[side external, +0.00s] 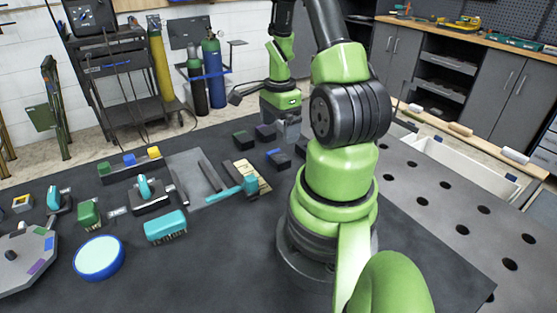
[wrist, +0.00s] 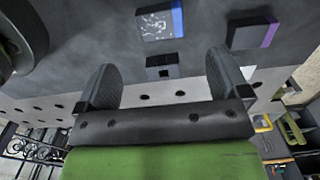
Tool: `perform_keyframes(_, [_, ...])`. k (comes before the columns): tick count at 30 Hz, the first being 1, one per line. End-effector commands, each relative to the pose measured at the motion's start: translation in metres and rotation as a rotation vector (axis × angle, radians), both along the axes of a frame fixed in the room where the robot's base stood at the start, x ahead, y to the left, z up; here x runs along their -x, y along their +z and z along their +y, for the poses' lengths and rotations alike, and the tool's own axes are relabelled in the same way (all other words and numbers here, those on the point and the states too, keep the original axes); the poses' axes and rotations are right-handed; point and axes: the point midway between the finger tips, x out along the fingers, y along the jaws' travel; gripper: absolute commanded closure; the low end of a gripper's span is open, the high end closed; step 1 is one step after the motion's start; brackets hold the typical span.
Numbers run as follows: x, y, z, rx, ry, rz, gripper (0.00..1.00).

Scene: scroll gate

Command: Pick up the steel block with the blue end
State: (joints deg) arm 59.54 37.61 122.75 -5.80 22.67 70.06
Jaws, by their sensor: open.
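The steel block with the blue end (side external: 279,159) lies on the dark table, just left of my arm in the side view. In the wrist view the block (wrist: 160,24) is at the top, beyond the fingertips, with its blue end to the right and a pale speckled patch on its face. My gripper (side external: 287,131) is above the table, beyond the block in the side view. In the wrist view my gripper (wrist: 162,66) has its two fingers wide apart, with nothing held between them. The block is apart from both fingers.
A dark block with a purple end (wrist: 252,33) lies beside it; a green-ended block (side external: 243,140) is farther left. A teal-handled tool (side external: 232,190), a teal brush (side external: 165,226) and a round blue-rimmed dish (side external: 99,257) lie left. The front table area is clear.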

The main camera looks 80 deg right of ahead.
Motion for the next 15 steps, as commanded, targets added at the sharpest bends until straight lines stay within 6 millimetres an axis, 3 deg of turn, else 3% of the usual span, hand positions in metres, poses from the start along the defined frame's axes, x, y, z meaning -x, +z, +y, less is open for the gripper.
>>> perform_keyframes(4, [0.0,-0.023,0.001,-0.006,0.001,0.003,0.06])
perform_keyframes(15, [-0.001,-0.057,0.002,-0.005,0.004,0.002,0.06])
